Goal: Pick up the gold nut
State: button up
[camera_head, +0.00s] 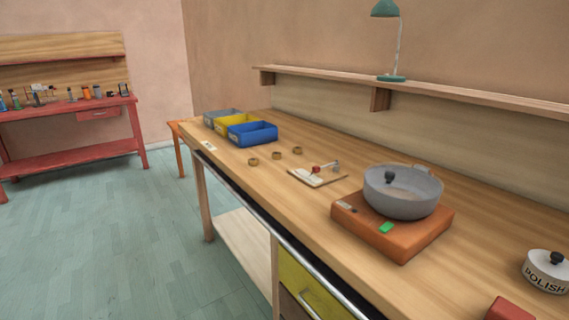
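Three small brownish-gold ring-shaped pieces, which look like nuts, lie apart in a slanting row on the wooden workbench. They are the left nut (253,162), the middle nut (276,156) and the right nut (297,150). They sit in front of the blue bin and left of a small board. They look much alike, and at this size I cannot tell which one is the gold nut. My gripper is not in view.
A blue bin (258,138), a yellow bin (222,127) and a grey bin (209,117) stand behind the nuts. A small board (303,180) holds a red-tipped item. Rightward are an orange block (398,246) under a grey pot (403,203) and a polish tin (547,271).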

aim_at(252, 162)
jog(key=i+j+u, duration=0.6)
jog(key=i, duration=0.25)
jog(key=i+j+u, duration=0.2)
jog(key=i+u, duration=0.45)
jog(key=i, duration=0.25)
jog(key=i+z, duration=0.25)
jog(key=i, duration=0.15)
jog(key=i+j+z, duration=0.55)
jog(key=i, duration=0.2)
jog(key=l, duration=0.1)
